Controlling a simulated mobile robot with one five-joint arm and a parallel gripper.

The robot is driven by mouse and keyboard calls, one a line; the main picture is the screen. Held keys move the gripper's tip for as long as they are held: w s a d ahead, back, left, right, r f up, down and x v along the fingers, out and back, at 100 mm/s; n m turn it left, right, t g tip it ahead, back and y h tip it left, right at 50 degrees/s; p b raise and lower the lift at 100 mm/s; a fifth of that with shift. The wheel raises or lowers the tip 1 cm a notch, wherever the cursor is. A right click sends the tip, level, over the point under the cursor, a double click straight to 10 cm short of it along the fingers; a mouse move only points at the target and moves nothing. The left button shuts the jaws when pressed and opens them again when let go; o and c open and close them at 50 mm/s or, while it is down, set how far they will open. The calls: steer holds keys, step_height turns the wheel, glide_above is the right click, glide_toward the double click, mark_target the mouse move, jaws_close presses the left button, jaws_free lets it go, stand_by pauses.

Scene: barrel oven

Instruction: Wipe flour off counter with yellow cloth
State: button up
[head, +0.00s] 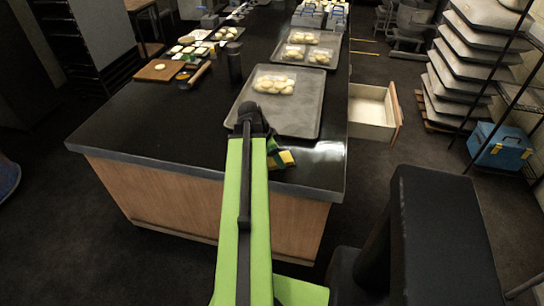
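A yellow cloth with dark green parts (286,158) shows on or just above the near part of the black counter (165,128), close to its front edge. It is partly hidden behind my green arm, just right of the arm's dark upper joint. My gripper is mostly or wholly hidden behind the arm. I cannot tell whether it is open, or whether it holds the cloth. A pale bright patch (330,151) lies on the counter right of the cloth; I cannot tell whether it is flour or a reflection.
A grey tray (302,122) with a bag of dough balls (273,82) lies beyond the cloth. A dark cylinder (234,62) and a cutting board (160,69) stand farther left. An open drawer (371,112) juts out on the right. The counter's near left is clear.

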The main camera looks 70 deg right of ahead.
mark_target(288, 160)
steer(key=shift+s+d, duration=0.1)
steer(key=shift+s, duration=3.3)
steer(key=shift+r, duration=0.1)
steer(key=shift+d, duration=0.1)
steer(key=shift+w+a, duration=0.2)
steer(key=shift+w, duration=3.25)
steer(key=shift+w, duration=0.1)
